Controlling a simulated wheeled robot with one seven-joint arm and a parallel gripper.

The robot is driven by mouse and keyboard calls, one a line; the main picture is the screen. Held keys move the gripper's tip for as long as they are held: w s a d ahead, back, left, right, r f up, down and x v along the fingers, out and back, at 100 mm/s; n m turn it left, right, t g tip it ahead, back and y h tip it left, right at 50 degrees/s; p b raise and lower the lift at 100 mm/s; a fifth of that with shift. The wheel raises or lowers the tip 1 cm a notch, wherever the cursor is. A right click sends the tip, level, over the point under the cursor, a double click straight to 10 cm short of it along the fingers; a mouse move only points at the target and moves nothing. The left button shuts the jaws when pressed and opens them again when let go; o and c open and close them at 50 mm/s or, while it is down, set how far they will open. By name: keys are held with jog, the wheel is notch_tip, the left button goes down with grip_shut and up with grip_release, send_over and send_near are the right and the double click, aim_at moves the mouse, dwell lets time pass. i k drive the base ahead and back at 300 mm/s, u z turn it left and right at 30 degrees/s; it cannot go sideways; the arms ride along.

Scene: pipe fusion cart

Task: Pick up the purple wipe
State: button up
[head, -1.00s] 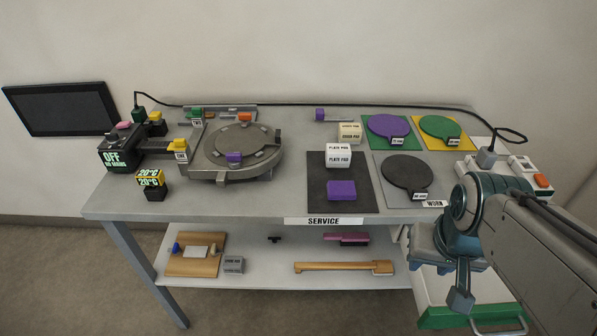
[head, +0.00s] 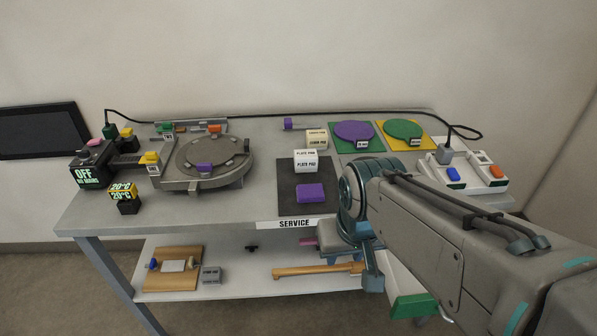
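A flat purple block (head: 311,193), which looks like the purple wipe, lies on the front part of the dark mat (head: 290,208) near the table's front edge. Nothing touches it. My gripper (head: 371,282) hangs at the end of my arm in front of the table, lower in the picture and right of the purple block, apart from it. My wrist and forearm hide most of the gripper, so its opening does not show. Other purple pieces are a small block on the round grey plate (head: 181,186) and one at the back (head: 287,123).
White plate pad blocks (head: 305,161) stand just behind the purple block. Purple (head: 354,131) and green (head: 402,129) discs lie behind right. A white tray (head: 491,182) is at the right. A lower shelf (head: 228,294) holds a wooden board (head: 172,281) and an orange-handled tool (head: 300,271).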

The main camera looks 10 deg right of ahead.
aim_at(315, 192)
jog(key=u, duration=1.9)
jog(key=i, duration=1.3)
jog(key=z, duration=3.25)
